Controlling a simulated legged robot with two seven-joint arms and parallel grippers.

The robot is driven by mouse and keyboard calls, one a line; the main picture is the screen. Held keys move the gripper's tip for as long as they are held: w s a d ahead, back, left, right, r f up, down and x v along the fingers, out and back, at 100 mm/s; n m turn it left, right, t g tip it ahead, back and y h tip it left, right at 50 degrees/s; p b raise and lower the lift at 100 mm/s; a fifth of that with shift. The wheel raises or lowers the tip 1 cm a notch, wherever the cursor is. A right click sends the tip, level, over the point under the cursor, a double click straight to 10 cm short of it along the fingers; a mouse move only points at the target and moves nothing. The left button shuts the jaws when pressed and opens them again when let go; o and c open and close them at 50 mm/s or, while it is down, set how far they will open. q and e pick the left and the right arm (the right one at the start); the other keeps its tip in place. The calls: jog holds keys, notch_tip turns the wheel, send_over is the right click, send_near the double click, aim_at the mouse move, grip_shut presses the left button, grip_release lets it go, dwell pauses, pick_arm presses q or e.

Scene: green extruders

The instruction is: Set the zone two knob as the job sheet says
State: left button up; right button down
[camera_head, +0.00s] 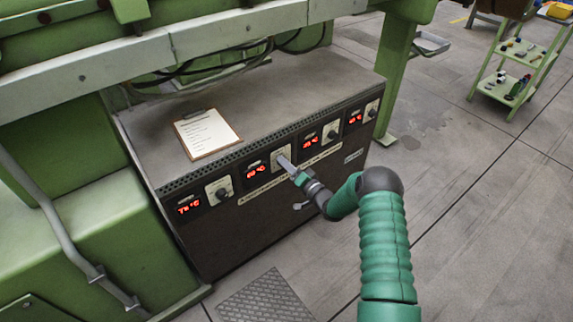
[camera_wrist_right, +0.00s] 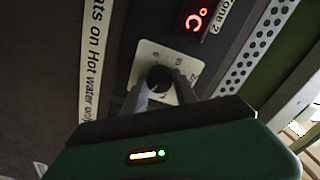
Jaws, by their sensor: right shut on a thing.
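The zone two knob (camera_wrist_right: 158,78) is a dark round knob on a pale square plate (camera_wrist_right: 150,53) in the right wrist view. My right gripper (camera_wrist_right: 160,86) is shut on it, one finger on each side. A red lit display (camera_wrist_right: 197,18) with "Zone 2" lettering sits beside it. In the head view my right gripper (camera_head: 286,163) reaches the second knob plate (camera_head: 280,154) from the left and hides most of the knob. The job sheet (camera_head: 207,132) lies on a clipboard on top of the grey cabinet (camera_head: 260,95); its text is too small to read. My left gripper is out of view.
Other knobs (camera_head: 219,191), (camera_head: 331,133) and red displays (camera_head: 189,205) line the cabinet front. Green machine parts (camera_head: 60,140) stand at the left, with cables (camera_head: 215,65) behind the cabinet. A green trolley (camera_head: 515,70) stands far right. The floor in front is mostly clear.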

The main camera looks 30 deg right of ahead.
jog(key=shift+s+f+m, duration=0.15)
jog(key=shift+f+m, duration=0.3)
jog(key=shift+m, duration=0.05)
jog(key=c, duration=1)
grip_release()
jog(key=shift+c, duration=0.2)
jog(key=shift+o, duration=0.4)
jog(key=shift+r, duration=0.25)
jog(key=s+d+p, duration=0.1)
jog(key=s+p, duration=0.2)
jog(key=s, duration=1.3)
jog(key=shift+s+d+p, duration=0.2)
jog(key=shift+s+p, duration=0.1)
jog(key=shift+p, duration=0.05)
